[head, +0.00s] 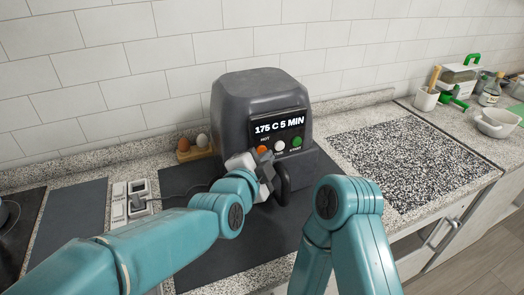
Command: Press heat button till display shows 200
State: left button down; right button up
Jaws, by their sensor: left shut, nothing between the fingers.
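A dark grey air fryer (258,95) stands on a dark mat against the tiled wall. Its display (279,126) reads "175 C 5 MIN". Below the display are an orange button (262,150) under the label "HOT", a white button (279,147) and a green button (296,142). My left gripper (264,167) is shut and empty, in front of the panel just below the orange button. I cannot tell whether it touches the button. The fryer's dark handle (284,183) is partly hidden behind it. My right arm is bent at the lower right, and its gripper is not in view.
Eggs in a wooden holder (188,154) stand left of the fryer. A power strip (138,195) and a dark hob (14,225) are farther left. A speckled board (405,160) lies to the right, with a white bowl (497,123) and a utensil cup (426,98) beyond it.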

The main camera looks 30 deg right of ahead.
pick_arm(q)
jog(key=shift+w, duration=0.4)
dwell(0.4)
jog(key=shift+s, duration=0.9)
jog(key=s, duration=0.5)
jog(key=shift+a, duration=0.15)
jog(key=shift+p, duration=0.3)
dwell(0.4)
